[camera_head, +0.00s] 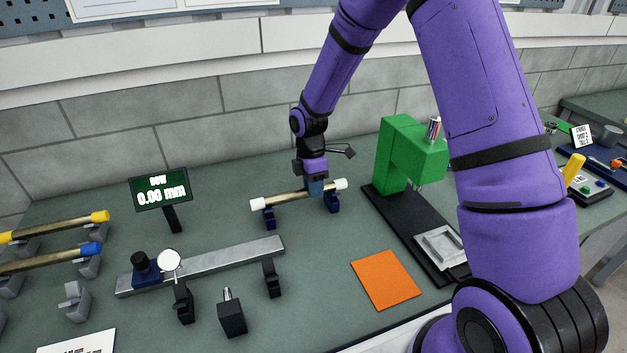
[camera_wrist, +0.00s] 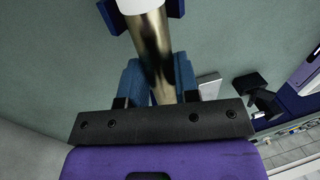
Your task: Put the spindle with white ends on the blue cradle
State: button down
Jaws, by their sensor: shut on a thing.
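The spindle with white ends (camera_head: 285,199) is a brassy rod lying level at the back of the bench. The blue cradle shows as two dark blue supports, the left one (camera_head: 269,217) and the right one (camera_head: 333,202), under the rod near its ends. The rod appears to lie in or just over them; I cannot tell if it touches. My gripper (camera_head: 316,189) is shut on the rod from above, nearer the right white end. In the wrist view the rod (camera_wrist: 150,45) runs between my blue fingers (camera_wrist: 157,85), with one white end and a blue support at the top.
A green press (camera_head: 396,150) on a black base stands close to the right of the cradle. A grey rail (camera_head: 215,262) with a dial gauge lies in front. A display (camera_head: 160,189) stands left, near yellow-ended (camera_head: 55,228) and blue-ended (camera_head: 50,259) spindles. An orange mat (camera_head: 386,279) lies front right.

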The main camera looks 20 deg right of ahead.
jog(key=shift+f, duration=0.25)
jog(key=shift+f, duration=0.1)
jog(key=c, duration=0.8)
grip_release()
jog(key=shift+c, duration=0.2)
notch_tip(320, 180, up, 12)
jog(key=w, duration=0.2)
jog(key=shift+w, duration=0.15)
